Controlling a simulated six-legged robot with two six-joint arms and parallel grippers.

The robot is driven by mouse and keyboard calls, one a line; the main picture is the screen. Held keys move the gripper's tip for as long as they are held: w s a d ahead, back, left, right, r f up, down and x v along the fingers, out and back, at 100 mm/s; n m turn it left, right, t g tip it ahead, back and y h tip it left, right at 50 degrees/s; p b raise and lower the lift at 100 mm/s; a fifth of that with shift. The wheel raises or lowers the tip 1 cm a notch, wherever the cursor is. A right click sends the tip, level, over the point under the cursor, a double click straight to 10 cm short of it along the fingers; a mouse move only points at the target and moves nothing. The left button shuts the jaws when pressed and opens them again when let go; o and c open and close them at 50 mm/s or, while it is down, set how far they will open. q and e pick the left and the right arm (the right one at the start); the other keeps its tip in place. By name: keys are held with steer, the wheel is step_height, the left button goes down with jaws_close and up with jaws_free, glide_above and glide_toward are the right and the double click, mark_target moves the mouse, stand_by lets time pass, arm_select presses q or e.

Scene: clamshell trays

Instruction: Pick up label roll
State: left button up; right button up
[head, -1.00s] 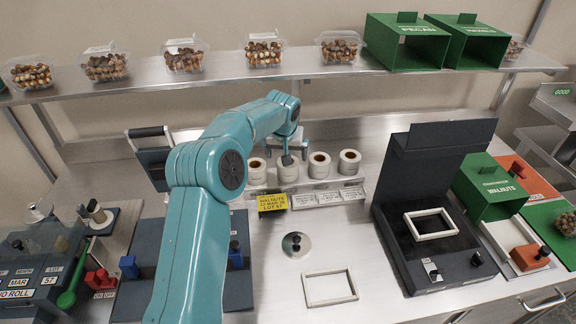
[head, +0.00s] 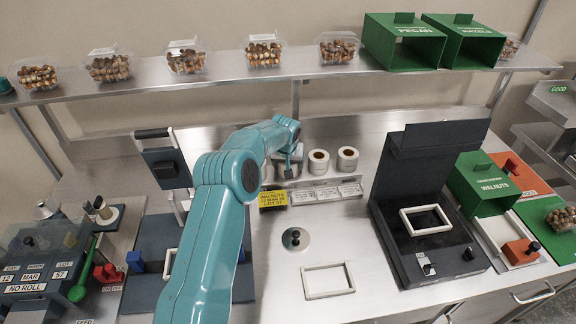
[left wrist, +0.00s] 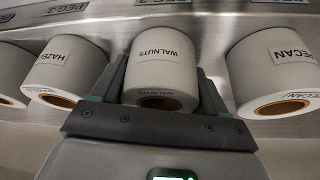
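Several white label rolls with brown cores stand in a row at the back of the counter. In the left wrist view, the roll marked WALNUTS (left wrist: 162,68) is between the fingers of my left gripper (left wrist: 163,85), one finger along each side. The fingers lie very close to it; I cannot tell whether they press on it. The HAZELNUT roll (left wrist: 72,68) is to its left and the PECAN roll (left wrist: 275,65) to its right. In the head view my left gripper (head: 287,168) is at the row, its arm hiding part of it. My right gripper is not in view.
A yellow WALNUTS label (head: 272,199) sits at the rack front beside white labels. A dark hinged machine (head: 397,225) stands open at right. A shelf (head: 220,83) with clamshells runs above.

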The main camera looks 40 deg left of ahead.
arm_select(q)
steer(key=c, duration=0.4)
steer(key=shift+o, duration=0.2)
steer(key=shift+s+a+r, duration=0.1)
steer(key=shift+s, duration=0.05)
steer(key=shift+r, duration=0.35)
step_height(320, 180, up, 9)
steer(key=b, duration=0.1)
steer(key=shift+r+b, duration=0.15)
steer(key=shift+b, duration=0.15)
